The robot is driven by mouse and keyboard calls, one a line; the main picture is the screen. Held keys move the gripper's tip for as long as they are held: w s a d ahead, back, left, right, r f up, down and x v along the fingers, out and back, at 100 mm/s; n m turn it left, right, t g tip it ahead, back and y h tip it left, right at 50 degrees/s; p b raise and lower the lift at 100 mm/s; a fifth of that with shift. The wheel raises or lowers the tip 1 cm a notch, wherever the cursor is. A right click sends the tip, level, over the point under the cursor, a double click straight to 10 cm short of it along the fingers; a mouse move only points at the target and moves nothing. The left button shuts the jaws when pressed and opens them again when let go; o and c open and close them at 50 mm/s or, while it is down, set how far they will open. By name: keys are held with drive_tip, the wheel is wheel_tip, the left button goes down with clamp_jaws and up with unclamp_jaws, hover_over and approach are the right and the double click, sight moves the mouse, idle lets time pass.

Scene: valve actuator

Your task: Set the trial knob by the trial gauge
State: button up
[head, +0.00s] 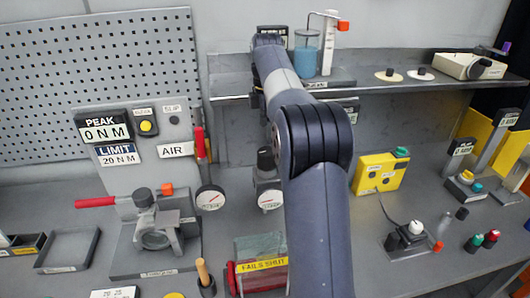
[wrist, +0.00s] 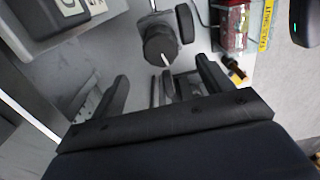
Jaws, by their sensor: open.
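In the head view, a round white gauge (head: 270,199) sits on a small unit left of my arm, with a black knob (head: 265,158) above it. I take these for the trial gauge and knob, but their label is too small to read. In the wrist view, a dark round knob (wrist: 161,45) with a white pointer line lies just ahead of my gripper (wrist: 163,82). The gauge face is not readable.
Another gauge (head: 210,197) stands to the left, near the valve (head: 157,230) with its red lever. A box labelled FAILS SHUT (head: 262,267) stands in front. A yellow box (head: 380,173) is right of my arm. A shelf (head: 380,85) runs above.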

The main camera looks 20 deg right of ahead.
sight(266, 151)
wheel_tip(266, 151, down, 10)
drive_tip(key=shift+p, duration=0.35)
drive_tip(key=shift+c, duration=0.2)
drive_tip(key=c, duration=0.9)
drive_tip(key=shift+c, duration=0.2)
